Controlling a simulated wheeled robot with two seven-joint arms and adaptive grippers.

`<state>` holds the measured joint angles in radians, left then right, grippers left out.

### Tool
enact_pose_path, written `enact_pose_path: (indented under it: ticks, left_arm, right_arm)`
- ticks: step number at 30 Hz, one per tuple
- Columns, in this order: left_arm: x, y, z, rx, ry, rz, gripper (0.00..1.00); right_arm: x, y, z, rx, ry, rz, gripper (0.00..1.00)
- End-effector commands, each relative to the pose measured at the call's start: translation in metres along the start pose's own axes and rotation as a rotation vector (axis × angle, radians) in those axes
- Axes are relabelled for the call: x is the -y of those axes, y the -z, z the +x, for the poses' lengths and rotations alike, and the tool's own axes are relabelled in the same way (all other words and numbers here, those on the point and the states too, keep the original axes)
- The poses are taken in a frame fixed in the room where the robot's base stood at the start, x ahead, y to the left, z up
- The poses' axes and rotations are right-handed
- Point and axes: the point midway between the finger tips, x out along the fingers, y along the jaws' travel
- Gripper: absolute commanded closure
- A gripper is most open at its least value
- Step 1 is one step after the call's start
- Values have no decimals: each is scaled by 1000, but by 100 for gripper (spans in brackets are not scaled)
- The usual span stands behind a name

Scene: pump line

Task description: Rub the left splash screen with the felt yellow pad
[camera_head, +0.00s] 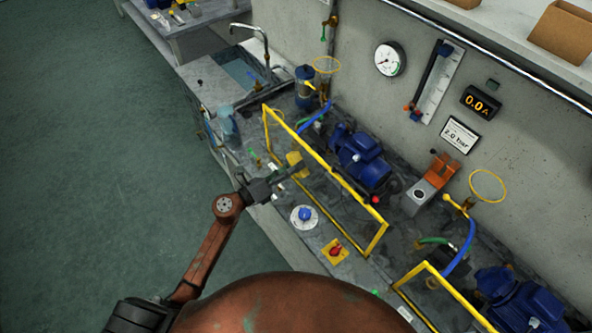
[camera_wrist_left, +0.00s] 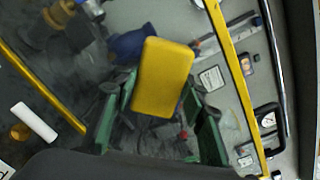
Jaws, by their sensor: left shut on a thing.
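The left splash screen (camera_head: 325,160) is a clear panel in a yellow frame, standing in front of a blue pump. My left gripper (camera_head: 284,174) is at the near side of this screen, towards its left part. It is shut on the yellow pad (camera_head: 295,160), which looks upright close to the panel; I cannot tell whether they touch. In the left wrist view the pad (camera_wrist_left: 163,77) fills the middle, between green gripper parts, with the yellow screen frame (camera_wrist_left: 235,75) beyond. My right gripper is not in view.
A blue knob on a white disc (camera_head: 304,216) and a red switch on a yellow plate (camera_head: 335,251) lie on the bench in front of the screen. A second yellow-framed screen (camera_head: 452,291) stands to the right. A sink (camera_head: 240,72) and tap are at the back left.

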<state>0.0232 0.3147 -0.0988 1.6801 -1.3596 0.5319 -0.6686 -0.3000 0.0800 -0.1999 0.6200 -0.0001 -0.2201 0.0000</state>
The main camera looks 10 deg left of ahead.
Motion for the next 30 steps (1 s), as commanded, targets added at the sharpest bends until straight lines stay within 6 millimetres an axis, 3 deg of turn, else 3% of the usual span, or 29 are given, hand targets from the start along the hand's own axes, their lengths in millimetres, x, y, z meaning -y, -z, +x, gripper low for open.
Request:
enact_pose_path:
  ticks: [8,24,30]
  left_arm:
    - [0,-1,-3,2,-1,1,80]
    - [0,0,-53,0,-1,1,80]
    - [1,0,-60,1,0,0,80]
  right_arm:
    - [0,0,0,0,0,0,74]
    - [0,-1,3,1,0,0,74]
    - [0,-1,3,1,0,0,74]
